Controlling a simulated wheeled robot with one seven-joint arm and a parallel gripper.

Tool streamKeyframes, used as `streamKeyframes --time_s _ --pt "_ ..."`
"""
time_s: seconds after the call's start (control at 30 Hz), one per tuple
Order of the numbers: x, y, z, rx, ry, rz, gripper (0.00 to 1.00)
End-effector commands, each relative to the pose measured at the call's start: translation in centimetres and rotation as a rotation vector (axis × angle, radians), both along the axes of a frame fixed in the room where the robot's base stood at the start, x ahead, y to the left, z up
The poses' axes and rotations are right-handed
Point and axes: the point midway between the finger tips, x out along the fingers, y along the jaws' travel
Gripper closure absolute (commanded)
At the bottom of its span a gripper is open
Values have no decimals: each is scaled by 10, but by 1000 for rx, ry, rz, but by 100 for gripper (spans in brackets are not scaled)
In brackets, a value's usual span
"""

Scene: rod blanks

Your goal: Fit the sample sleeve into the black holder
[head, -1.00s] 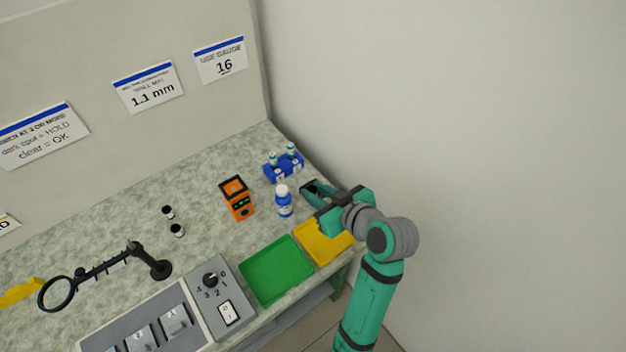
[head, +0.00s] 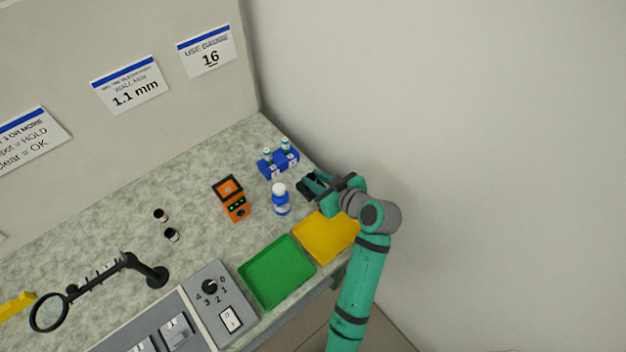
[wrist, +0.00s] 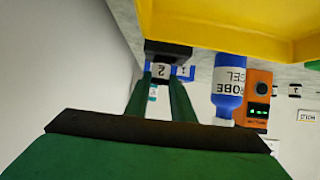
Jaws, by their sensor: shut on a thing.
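My gripper (head: 312,187) is right of the blue-and-white bottle, beyond the yellow tray. In the wrist view its two green fingers (wrist: 160,100) are close together, shut on the sample sleeve, whose outline is mostly hidden between them. A black block (wrist: 168,50) shows just past the fingertips; it looks like the black holder, but I cannot tell whether the sleeve touches it. A white face marked 2 (wrist: 160,71) shows between the tips; I cannot tell whether it belongs to the sleeve or to the blue rack (head: 278,165) behind.
The bottle (head: 281,201) and orange meter (head: 233,199) stand left of my gripper. The yellow tray (head: 326,237) and green tray (head: 275,272) lie at the front edge. A plain wall is close on the right.

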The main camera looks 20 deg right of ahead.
Motion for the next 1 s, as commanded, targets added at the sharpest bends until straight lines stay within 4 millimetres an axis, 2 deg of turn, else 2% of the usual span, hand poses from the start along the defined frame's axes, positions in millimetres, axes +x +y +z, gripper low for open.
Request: streamKeyframes --time_s 0.03,0.23,0.27,0.3,0.33,0.73,0.87,1.0 --pt "-2 1 -12 4 15 2 100" --pt "-3 0 -16 7 23 0 100" --pt "-4 0 -17 8 24 1 74" --pt "-4 -1 -16 8 23 0 64" --pt "-4 -1 -16 8 22 -1 60" --pt "-6 -2 -9 4 13 0 60" --pt "-19 -6 -1 3 11 0 60" --pt "-42 -14 13 2 10 -2 60"
